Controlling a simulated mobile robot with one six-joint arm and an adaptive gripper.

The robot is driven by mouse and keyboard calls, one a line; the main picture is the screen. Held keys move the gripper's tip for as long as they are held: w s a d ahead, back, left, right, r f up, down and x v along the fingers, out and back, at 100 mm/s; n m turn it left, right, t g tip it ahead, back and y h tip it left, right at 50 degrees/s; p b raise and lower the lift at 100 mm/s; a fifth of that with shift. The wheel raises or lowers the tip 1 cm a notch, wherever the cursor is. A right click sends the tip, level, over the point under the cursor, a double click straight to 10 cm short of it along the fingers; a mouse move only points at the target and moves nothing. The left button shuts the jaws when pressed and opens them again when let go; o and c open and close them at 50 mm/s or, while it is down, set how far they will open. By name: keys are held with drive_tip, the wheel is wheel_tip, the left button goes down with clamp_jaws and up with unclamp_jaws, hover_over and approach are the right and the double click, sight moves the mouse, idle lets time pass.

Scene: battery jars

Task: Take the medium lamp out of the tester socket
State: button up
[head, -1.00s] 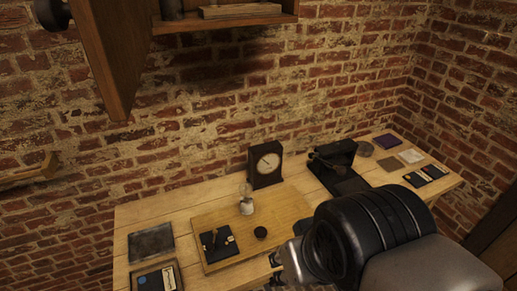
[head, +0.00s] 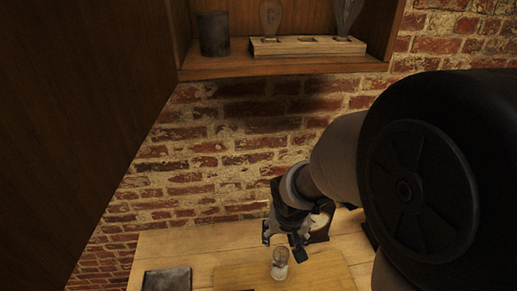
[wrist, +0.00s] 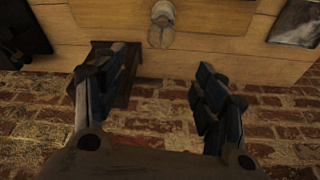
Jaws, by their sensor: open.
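The lamp (head: 280,257), a clear glass bulb, stands in a pale round socket (head: 280,273) on the wooden board (head: 321,272) on the bench. In the wrist view the lamp (wrist: 160,37) shows beyond the fingers, at top centre, with the white socket (wrist: 163,11) above it in the picture. My gripper (head: 283,246) is open and empty. In the head view it appears just above the lamp, pointing down. In the wrist view its two fingers (wrist: 163,62) are spread wide, and the lamp is not between them.
The dial meter (head: 321,222) stands behind my gripper, partly hidden. A wooden shelf (head: 285,66) above holds a dark jar (head: 213,34) and a lamp rack (head: 306,46) with two bulbs. A dark slate (head: 165,280) lies at left on the bench. A brick wall is behind.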

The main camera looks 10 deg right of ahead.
sight(278, 254)
drive_tip(key=b+x, duration=0.7)
drive_tip(key=x, duration=1)
drive_tip(key=shift+f, duration=0.35)
drive_tip(key=shift+c, duration=0.5)
drive_tip(key=c, duration=1.2)
drive_tip(key=shift+a+r+n+y+p, duration=0.1)
drive_tip(key=shift+n+y+p, duration=0.3)
drive_tip(key=shift+n+p, duration=1.9)
drive_tip(key=shift+a+r+n+y+p, duration=0.15)
drive_tip(key=shift+n+y+p, duration=0.4)
drive_tip(key=shift+p, duration=3.25)
drive_tip(key=shift+f+n, duration=0.2)
drive_tip(key=shift+n, duration=0.15)
drive_tip(key=shift+s+a+r+n+p, duration=0.1)
drive_tip(key=shift+n+p, duration=0.9)
drive_tip(key=shift+p, duration=1.1)
drive_tip(key=shift+s+a+n+g+y+p, duration=0.1)
drive_tip(key=shift+n+g+y+p, duration=0.25)
drive_tip(key=shift+n+p, duration=1.15)
drive_tip(key=shift+s+a+n+g+y+p, duration=0.1)
drive_tip(key=shift+n+g+y+p, duration=0.4)
drive_tip(key=shift+p, duration=1.7)
